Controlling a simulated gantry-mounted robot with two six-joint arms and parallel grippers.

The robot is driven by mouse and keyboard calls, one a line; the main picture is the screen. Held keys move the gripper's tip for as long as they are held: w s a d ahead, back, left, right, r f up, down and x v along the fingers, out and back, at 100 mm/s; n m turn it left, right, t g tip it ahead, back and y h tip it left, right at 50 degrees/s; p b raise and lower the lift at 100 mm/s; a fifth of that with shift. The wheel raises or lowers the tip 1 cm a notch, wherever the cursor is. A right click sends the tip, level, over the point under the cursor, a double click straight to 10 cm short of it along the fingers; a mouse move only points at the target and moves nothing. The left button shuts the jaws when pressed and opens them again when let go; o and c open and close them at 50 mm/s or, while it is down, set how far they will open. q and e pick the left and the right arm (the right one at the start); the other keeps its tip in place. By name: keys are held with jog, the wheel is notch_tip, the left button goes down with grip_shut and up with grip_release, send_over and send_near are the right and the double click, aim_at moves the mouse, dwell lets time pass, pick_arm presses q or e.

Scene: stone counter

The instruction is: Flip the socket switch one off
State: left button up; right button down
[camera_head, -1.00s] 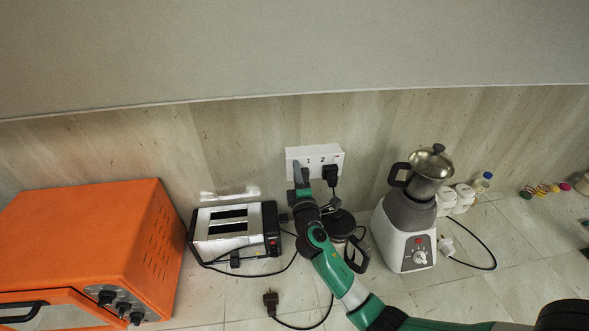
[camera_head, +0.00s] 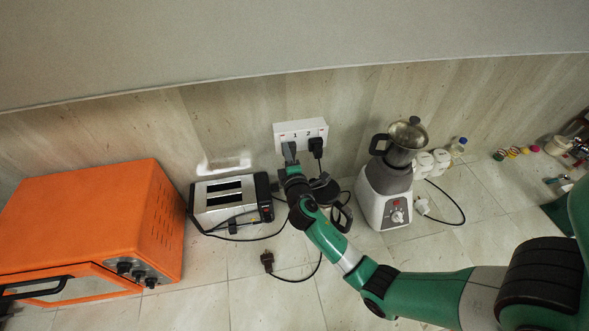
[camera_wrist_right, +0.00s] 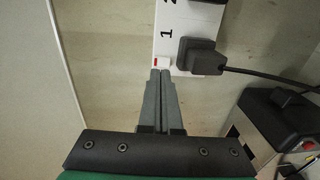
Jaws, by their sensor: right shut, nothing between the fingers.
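The white socket (camera_head: 287,130), marked 1 and 2, is on the back wall. In the right wrist view the socket (camera_wrist_right: 160,48) shows turned on its side. Socket switch one (camera_wrist_right: 163,62), with a red mark, is at the end by the 1. A black plug (camera_wrist_right: 198,52) sits beside it. Another black plug (camera_head: 316,144) is below the 2 in the head view. My right gripper (camera_head: 289,150) is shut and empty, at the socket's left end. Its fingertips (camera_wrist_right: 160,72) lie right at the switch's edge; I cannot tell whether they touch. My left gripper is out of view.
A toaster (camera_head: 225,198) and an orange oven (camera_head: 80,220) stand left of my right arm. A dark lidded jug (camera_head: 326,192) is close beside it. A blender (camera_head: 385,200) stands right. A loose plug (camera_head: 267,260) lies in front on the counter.

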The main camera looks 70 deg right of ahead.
jog(key=v, duration=1)
jog(key=shift+r+b, duration=0.15)
jog(key=shift+b, duration=0.2)
